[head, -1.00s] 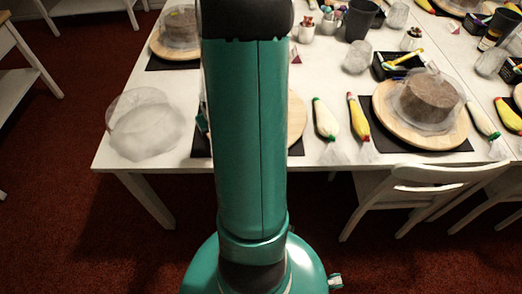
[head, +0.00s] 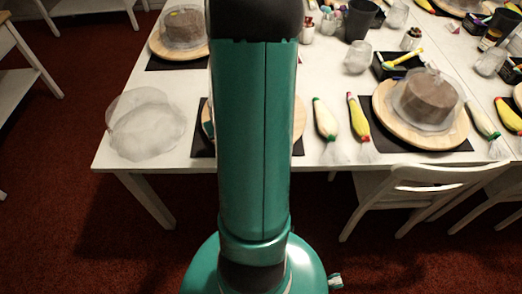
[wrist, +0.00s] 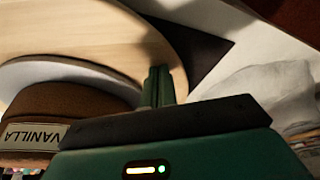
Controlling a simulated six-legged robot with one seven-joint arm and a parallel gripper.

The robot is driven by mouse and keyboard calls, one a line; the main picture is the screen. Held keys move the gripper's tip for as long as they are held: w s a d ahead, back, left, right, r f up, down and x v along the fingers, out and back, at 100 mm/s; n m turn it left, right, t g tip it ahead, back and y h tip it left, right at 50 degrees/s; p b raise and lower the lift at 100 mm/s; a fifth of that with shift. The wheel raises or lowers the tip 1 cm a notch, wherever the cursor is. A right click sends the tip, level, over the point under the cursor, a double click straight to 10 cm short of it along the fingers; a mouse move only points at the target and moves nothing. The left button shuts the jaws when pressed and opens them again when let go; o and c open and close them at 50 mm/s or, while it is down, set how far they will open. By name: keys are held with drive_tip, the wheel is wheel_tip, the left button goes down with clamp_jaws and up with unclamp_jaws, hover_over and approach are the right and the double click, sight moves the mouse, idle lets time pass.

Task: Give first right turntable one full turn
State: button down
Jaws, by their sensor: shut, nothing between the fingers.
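A round pale wooden turntable (head: 299,118) stands on a black mat at the table's near edge, mostly hidden behind my arm in the head view. In the wrist view the same kind of wooden disc (wrist: 85,25) carries a brown cake (wrist: 70,101) with a VANILLA label, on a pale round base. My gripper (wrist: 160,82) has its green fingers together and empty, at the disc's rim; I cannot tell whether they touch it. Another wooden turntable (head: 385,123) further right bears a brown cake (head: 428,97) under a clear cover.
A clear crumpled-looking cover (head: 146,124) lies left of my arm. Piping bags (head: 325,120) lie right of it. A black box (head: 398,65) and a dark cup (head: 359,19) stand behind. A white chair (head: 425,190) stands at the front right.

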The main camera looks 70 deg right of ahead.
drive_tip(key=shift+s+a, duration=0.2)
drive_tip(key=shift+s, duration=0.65)
drive_tip(key=shift+s+a, duration=0.2)
drive_tip(key=shift+s, duration=0.6)
drive_tip(key=shift+s+d, duration=0.2)
drive_tip(key=shift+s, duration=1.35)
drive_tip(key=shift+s+d, duration=0.2)
drive_tip(key=shift+s, duration=1.35)
drive_tip(key=shift+s, duration=0.1)
drive_tip(key=s+d, duration=0.2)
drive_tip(key=s, duration=0.1)
drive_tip(key=s+d, duration=0.1)
drive_tip(key=s, duration=0.1)
drive_tip(key=shift+s, duration=0.2)
